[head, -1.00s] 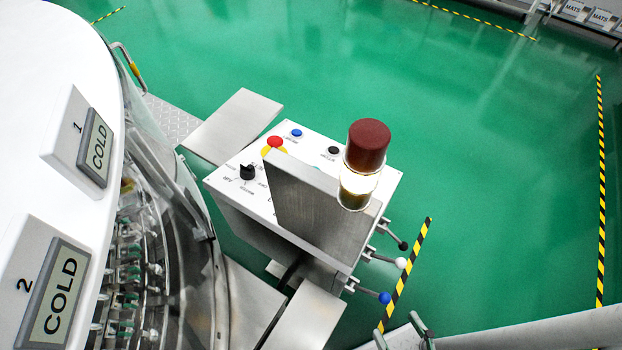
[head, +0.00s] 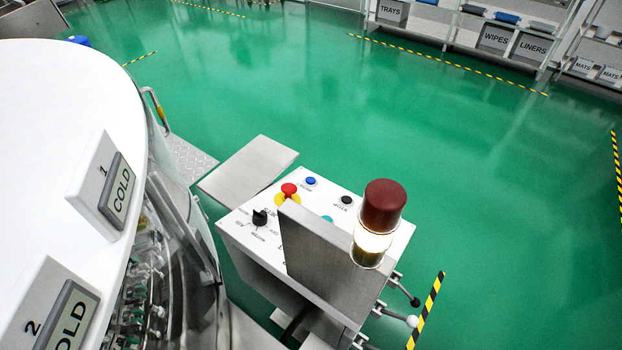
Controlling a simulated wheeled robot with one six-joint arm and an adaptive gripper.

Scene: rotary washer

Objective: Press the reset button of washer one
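A white control box (head: 238,228) stands beside the large white washer (head: 65,110). On its top are a blue button (head: 310,181), a red mushroom button (head: 289,188) on a yellow base, a black button (head: 347,199) and a black rotary knob (head: 260,217). The small labels are too small to read surely, so I cannot tell which button is reset. Displays marked 1 (head: 121,190) and 2 (head: 70,318) both read COLD. My gripper is not in view.
A lamp column with a dark red cap (head: 383,206) and lit lower part rises from the box. Levers (head: 411,320) stick out on its right side. A grey metal platform (head: 250,170) lies behind it. Open green floor (head: 480,170) extends right, with shelving (head: 500,38) at the back.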

